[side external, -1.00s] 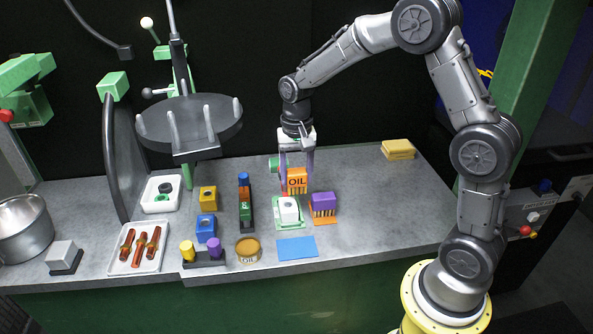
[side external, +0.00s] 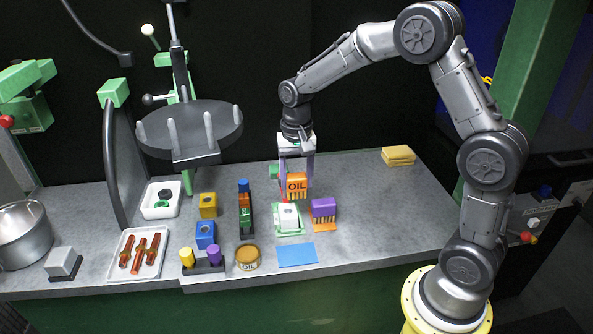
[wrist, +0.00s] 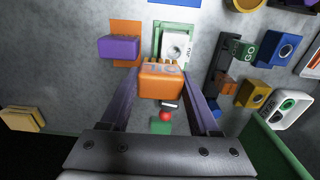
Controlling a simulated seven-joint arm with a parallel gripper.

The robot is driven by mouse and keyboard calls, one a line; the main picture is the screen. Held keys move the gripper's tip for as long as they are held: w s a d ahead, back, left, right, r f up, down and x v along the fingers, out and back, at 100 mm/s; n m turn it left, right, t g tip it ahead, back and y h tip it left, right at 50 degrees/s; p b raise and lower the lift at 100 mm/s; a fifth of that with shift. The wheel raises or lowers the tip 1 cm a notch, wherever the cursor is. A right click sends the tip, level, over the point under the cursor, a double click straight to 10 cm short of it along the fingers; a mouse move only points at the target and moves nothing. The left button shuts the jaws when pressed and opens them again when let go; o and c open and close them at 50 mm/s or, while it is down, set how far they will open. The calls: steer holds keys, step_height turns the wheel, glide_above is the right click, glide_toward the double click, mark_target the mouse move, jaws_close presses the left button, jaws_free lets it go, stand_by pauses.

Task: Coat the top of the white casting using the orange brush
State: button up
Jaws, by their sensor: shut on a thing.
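My gripper (side external: 297,180) is shut on the orange brush (side external: 297,187), a block marked OIL with bristles pointing down. The brush also shows between the fingers in the wrist view (wrist: 161,82). The white casting (side external: 289,220), a block with a round hole on top, sits in a green frame (side external: 279,236) on the bench. In the wrist view the casting (wrist: 177,46) lies just beyond the bristles and is partly overlapped by them. The brush appears behind the casting in the side view; I cannot tell whether the bristles touch it.
A purple block (side external: 323,207) on an orange mat stands right of the casting. A blue mat (side external: 297,256) lies in front. A dark rack with coloured blocks (side external: 245,220) and an oil tin (side external: 247,260) are to the left. The bench at right is mostly clear, with yellow sponges (side external: 398,155) behind.

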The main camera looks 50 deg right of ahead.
mark_target(298, 197)
step_height(298, 197, down, 3)
steer(key=shift+r, duration=0.2)
steer(key=shift+a+f, duration=0.1)
steer(key=shift+f, duration=0.55)
steer(key=shift+w+a, duration=0.55)
steer(key=shift+w, duration=0.1)
steer(key=shift+c, duration=0.6)
steer(key=shift+w+a, duration=1.05)
steer(key=s+d, duration=0.3)
steer(key=shift+s+d, duration=0.25)
steer(key=shift+s, duration=0.05)
steer(key=w+a, duration=0.3)
steer(key=shift+w+a, duration=0.2)
steer(key=shift+w, duration=0.05)
steer(key=shift+s+d, duration=1.65)
steer(key=shift+w+a, duration=0.25)
steer(key=shift+a, duration=0.6)
steer(key=shift+w+a, duration=0.2)
steer(key=shift+a, duration=0.6)
steer(key=shift+w+a, duration=0.25)
steer(key=shift+a, duration=0.6)
steer(key=shift+s+d, duration=1.55)
steer(key=shift+s, duration=0.05)
steer(key=w+a, duration=0.3)
steer(key=shift+w+a+r, duration=0.1)
steer(key=shift+w+a, duration=0.1)
step_height(298, 197, up, 8)
steer(key=shift+s+d+r, duration=0.1)
